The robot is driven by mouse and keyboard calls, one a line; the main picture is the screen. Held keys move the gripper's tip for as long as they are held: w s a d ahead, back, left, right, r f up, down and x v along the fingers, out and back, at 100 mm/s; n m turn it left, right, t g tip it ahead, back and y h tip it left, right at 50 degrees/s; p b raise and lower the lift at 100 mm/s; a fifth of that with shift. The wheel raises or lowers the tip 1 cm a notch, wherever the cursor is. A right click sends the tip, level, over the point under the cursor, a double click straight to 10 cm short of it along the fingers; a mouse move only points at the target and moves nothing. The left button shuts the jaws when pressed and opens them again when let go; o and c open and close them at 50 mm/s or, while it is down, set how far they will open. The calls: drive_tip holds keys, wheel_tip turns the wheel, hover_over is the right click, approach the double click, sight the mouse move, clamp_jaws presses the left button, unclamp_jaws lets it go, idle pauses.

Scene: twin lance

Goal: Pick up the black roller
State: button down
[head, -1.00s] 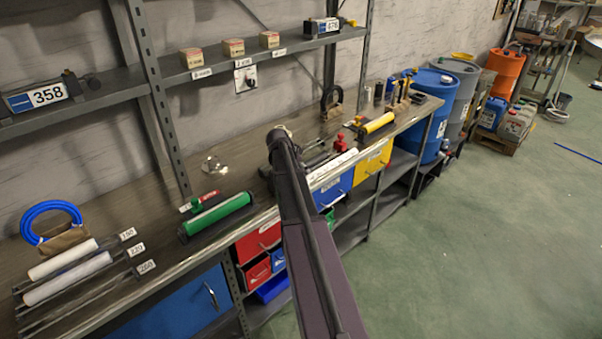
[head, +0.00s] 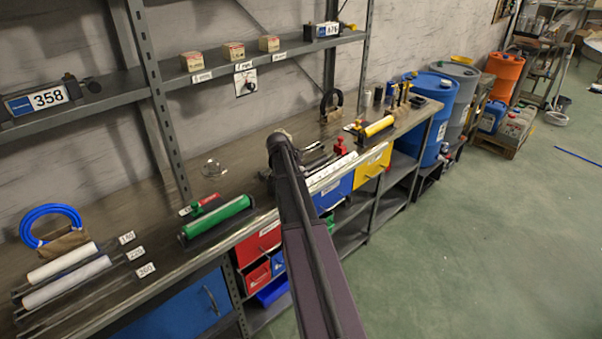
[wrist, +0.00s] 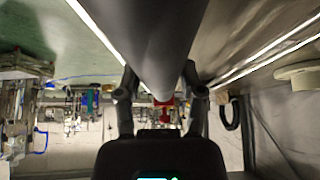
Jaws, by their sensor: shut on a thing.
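The black roller (wrist: 155,35) is a large dark cylinder filling the upper middle of the wrist view. My gripper (wrist: 160,82) has a finger on each side of it and is shut on it. The roller runs away from the camera between the fingers, and its far part is out of the picture. In the head view my own arm covers the gripper, so the grip is hidden there. Dark bar shapes (head: 316,160) show just right of my arm over the bench; I cannot tell whether they are the roller.
The long bench (head: 150,205) carries a green roller (head: 217,215), two white rollers (head: 66,282), a blue hose coil (head: 50,222) and a yellow roller (head: 378,126). A shelf (head: 120,92) runs above. Coloured drawers (head: 340,188) sit below. The green floor (head: 480,240) at right is open.

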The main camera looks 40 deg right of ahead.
drive_tip(key=shift+r, duration=0.15)
wheel_tip(320, 180, up, 18)
drive_tip(key=p, duration=1.8)
drive_tip(key=shift+f, duration=0.2)
wheel_tip(320, 180, down, 5)
drive_tip(key=b, duration=0.4)
drive_tip(key=shift+r+b, duration=0.2)
drive_tip(key=shift+b, duration=0.15)
drive_tip(key=shift+d, duration=0.1)
idle(0.4)
